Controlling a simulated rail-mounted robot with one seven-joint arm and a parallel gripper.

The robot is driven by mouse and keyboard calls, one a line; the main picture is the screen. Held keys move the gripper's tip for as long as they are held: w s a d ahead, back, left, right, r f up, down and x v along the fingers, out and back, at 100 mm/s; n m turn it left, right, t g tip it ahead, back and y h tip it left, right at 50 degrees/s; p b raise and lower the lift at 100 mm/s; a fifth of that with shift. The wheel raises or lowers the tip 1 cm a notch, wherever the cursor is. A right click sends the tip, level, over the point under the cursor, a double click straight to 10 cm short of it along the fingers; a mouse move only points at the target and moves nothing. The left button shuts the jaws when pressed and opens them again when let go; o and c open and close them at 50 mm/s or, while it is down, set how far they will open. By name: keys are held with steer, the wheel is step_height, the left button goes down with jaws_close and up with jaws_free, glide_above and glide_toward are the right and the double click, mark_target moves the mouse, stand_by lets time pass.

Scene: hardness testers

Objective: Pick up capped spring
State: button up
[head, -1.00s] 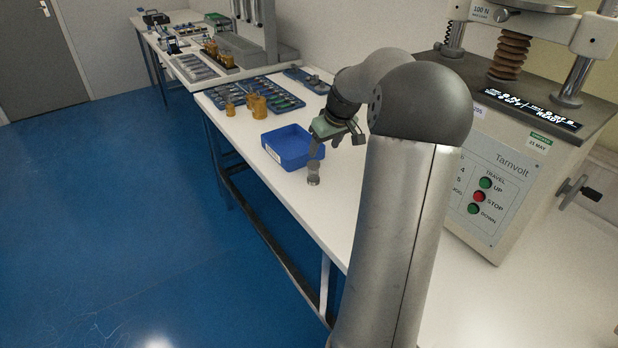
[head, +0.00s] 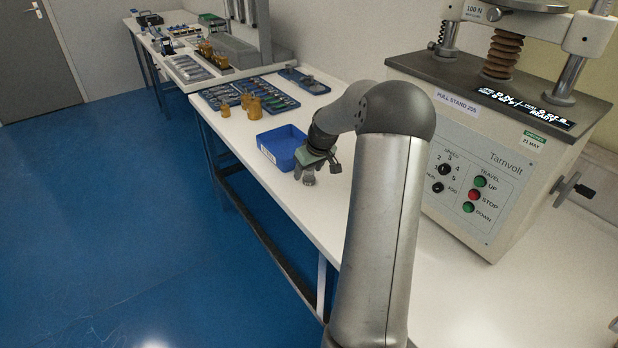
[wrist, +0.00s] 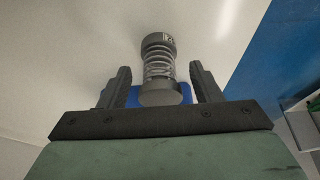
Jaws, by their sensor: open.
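The capped spring is a grey coil with a dark cap at each end. In the wrist view the capped spring (wrist: 159,68) lies between the two fingers of my gripper (wrist: 158,80), with a gap visible on each side. In the head view the spring (head: 308,181) stands on the white table just in front of the blue bin, and my gripper (head: 309,168) is over it, hiding its upper part. My gripper is open and holds nothing.
The blue bin (head: 268,148) stands right behind the gripper. Brass weights (head: 253,107) and a blue tray of parts (head: 281,95) are farther back. The Tarnvolt tester (head: 470,185) stands to the right. The table's front edge is close on the left.

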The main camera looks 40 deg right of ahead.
steer(key=c, duration=1.1)
steer(key=shift+c, duration=0.2)
